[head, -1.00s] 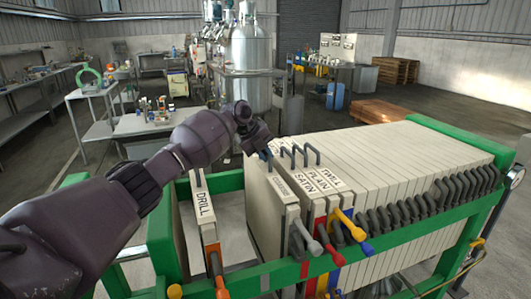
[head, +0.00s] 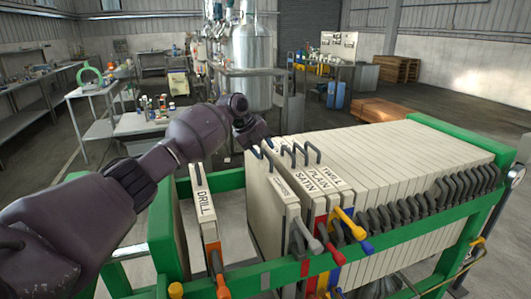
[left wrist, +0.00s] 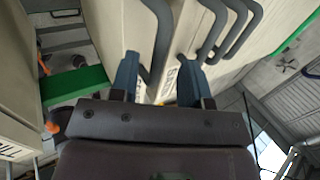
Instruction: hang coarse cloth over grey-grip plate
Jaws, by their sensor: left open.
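The plate with the grey grip (head: 311,243) stands at the left end of the plate pack. A cream panel with a small label (head: 283,187), which seems to read COARSE, is at that end, with a dark wire loop (head: 266,156) on top. I cannot tell whether this is a cloth draped over the plate. My left gripper (head: 258,140) is just above and beside that loop. In the left wrist view its blue fingers (left wrist: 157,80) are apart, with a dark loop (left wrist: 163,42) between or just beyond them. My right gripper is not in view.
Panels marked SATIN (head: 305,180), PLAIN (head: 319,175) and TWILL (head: 331,173) stand close on the right. A DRILL panel (head: 205,205) stands apart on the left, with a gap between. Green frame rails (head: 440,215) bound the press.

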